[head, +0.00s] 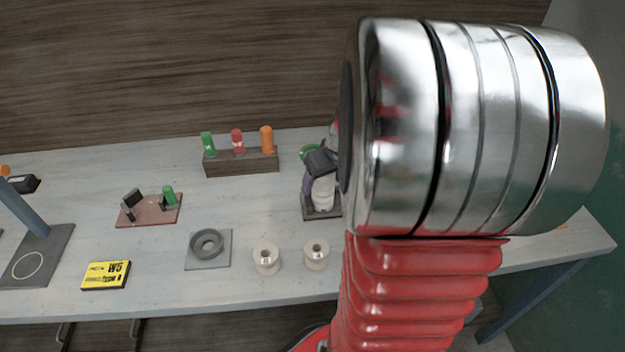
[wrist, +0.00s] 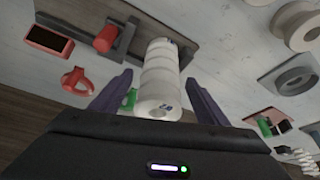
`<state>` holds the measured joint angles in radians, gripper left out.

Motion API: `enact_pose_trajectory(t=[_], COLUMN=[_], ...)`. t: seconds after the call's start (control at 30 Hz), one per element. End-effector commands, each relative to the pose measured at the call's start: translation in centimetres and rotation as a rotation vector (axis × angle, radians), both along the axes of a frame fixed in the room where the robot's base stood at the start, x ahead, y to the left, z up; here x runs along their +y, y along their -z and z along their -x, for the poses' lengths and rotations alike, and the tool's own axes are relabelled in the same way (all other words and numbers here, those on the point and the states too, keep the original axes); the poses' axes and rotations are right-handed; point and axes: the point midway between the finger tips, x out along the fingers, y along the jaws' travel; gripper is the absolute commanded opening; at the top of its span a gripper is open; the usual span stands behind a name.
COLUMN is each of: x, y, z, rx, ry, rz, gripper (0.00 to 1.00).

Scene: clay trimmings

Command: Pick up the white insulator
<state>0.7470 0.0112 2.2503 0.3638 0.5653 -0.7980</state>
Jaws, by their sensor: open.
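The white insulator (wrist: 160,75) is a ribbed stack with small dark blue marks, standing between the two fingers of my gripper (wrist: 157,80) in the wrist view. A gap shows between each finger and the insulator, and my gripper is open. In the head view the insulator (head: 323,194) shows at a dark base plate (head: 312,214), just left of my arm. My gripper (head: 320,162) is at its upper part there and hides some of it.
Two cream spools (head: 266,260) and a grey ring (head: 207,243) on a square pad lie nearer the front edge. A wooden rack (head: 242,164) with green, red and orange cylinders stands behind left. A yellow box (head: 106,275) lies front left. My arm covers the right side.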

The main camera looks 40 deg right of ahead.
Motion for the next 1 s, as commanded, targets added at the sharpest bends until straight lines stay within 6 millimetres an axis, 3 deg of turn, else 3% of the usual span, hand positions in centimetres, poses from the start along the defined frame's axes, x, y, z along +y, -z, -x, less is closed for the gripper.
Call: enact_pose_trajectory(t=[0.2,0.73,1.0], x=[-0.10,-0.06,-0.05], y=[1.44,1.45,1.45], z=[-0.57,-0.59,-0.59], rx=[0.000,0.000,0.000], ry=[0.000,-0.001,-0.001], rz=[0.000,0.000,0.000], gripper=[0.68,0.68,0.50])
